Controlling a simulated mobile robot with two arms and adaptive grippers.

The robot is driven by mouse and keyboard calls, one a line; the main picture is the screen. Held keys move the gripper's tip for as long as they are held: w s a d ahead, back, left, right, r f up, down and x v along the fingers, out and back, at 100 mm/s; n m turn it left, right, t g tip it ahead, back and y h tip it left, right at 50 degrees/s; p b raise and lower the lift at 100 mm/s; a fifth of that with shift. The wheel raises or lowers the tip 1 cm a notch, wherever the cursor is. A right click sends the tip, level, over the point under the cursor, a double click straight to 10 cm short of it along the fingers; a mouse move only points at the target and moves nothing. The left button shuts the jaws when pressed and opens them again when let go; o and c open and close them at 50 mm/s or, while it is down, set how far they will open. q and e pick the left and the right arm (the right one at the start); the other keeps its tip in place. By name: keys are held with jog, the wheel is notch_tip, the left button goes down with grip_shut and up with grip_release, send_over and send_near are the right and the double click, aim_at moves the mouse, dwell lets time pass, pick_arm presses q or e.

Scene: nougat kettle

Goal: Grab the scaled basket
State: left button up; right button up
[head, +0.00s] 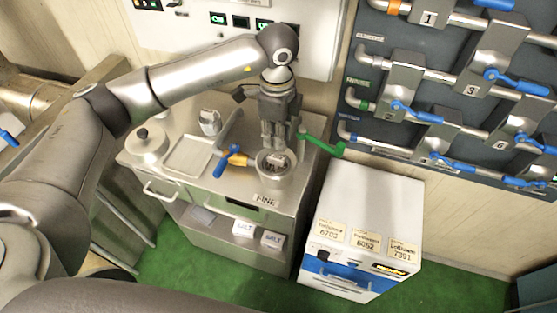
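A round light-grey metal basket (272,178) stands on the right part of the steel counter, just behind the FINE label. Some brownish and pale pieces show inside it. My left gripper (275,147) points down from above, with its fingers at the basket's far rim. The fingers look close together. Whether they are apart, or touch or grip the rim, I cannot tell. My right gripper is not in view.
A blue-and-orange handle (232,158) lies close left of the basket, and a green lever (321,142) is close right. A lidded pot (150,144) and a shallow tray (190,156) occupy the counter's left.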

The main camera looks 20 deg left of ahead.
aim_at(276, 157)
pick_arm(q)
jog(key=shift+s+f, duration=0.25)
jog(key=shift+f, duration=0.85)
jog(key=shift+w+f, duration=0.1)
jog(key=shift+f, duration=0.2)
jog(key=shift+w+f+p, duration=0.1)
jog(key=shift+f+p, duration=0.2)
jog(key=shift+p, duration=0.15)
notch_tip(276, 157, down, 4)
jog(key=shift+a+f+p, duration=0.1)
jog(key=shift+p, duration=0.95)
jog(key=shift+f, duration=0.25)
jog(key=shift+w+f, duration=0.1)
jog(key=shift+c, duration=0.6)
grip_shut()
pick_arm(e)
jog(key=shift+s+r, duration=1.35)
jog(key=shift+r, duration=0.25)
